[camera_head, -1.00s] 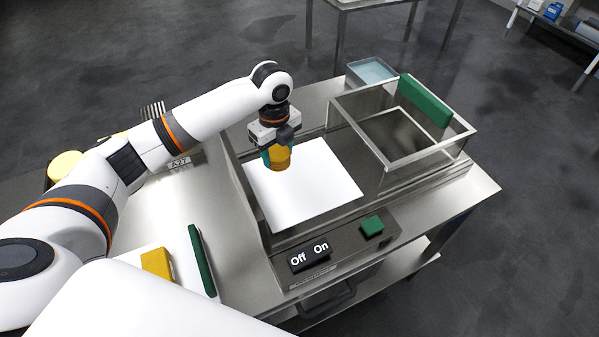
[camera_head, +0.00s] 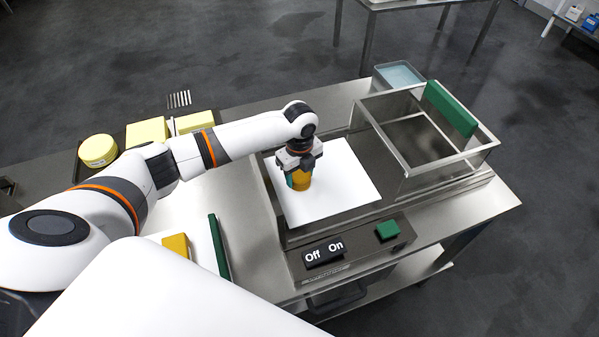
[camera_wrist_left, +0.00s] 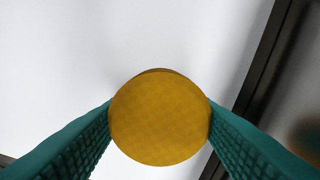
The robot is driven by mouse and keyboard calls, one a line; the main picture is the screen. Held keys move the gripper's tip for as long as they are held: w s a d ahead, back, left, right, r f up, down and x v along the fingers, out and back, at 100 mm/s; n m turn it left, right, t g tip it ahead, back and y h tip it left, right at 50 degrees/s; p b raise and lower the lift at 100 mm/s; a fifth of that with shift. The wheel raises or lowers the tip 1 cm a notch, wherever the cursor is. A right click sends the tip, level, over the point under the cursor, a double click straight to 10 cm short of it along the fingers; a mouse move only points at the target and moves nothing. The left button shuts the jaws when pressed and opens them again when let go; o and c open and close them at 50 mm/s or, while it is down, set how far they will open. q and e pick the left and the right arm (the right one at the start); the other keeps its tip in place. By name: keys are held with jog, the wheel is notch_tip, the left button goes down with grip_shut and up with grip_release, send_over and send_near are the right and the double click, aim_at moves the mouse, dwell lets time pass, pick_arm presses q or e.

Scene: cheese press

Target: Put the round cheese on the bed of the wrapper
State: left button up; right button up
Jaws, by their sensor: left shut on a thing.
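The round cheese (camera_head: 302,181) is a dark yellow disc or short cylinder. My left gripper (camera_head: 299,177) is shut on it, its teal fingers at the cheese's two sides. In the left wrist view the cheese (camera_wrist_left: 160,118) fills the gap between the fingers, over a white sheet. The wrapper's bed (camera_head: 335,190) is covered by this white sheet, and the cheese is over its left part. I cannot tell whether the cheese touches the sheet. My right gripper does not show.
The wrapper's framed lid (camera_head: 400,125) with a green handle (camera_head: 451,108) stands at right. An Off/On switch (camera_head: 323,252) and green button (camera_head: 387,230) are at its front. Yellow cheeses (camera_head: 98,150) sit at the back left. A yellow block (camera_head: 176,245) lies at lower left.

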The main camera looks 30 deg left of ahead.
aim_at(300, 173)
pick_arm(q)
jog(key=o, duration=1)
notch_tip(300, 173, up, 12)
jog(key=shift+r+b, duration=0.1)
jog(key=shift+b, duration=0.5)
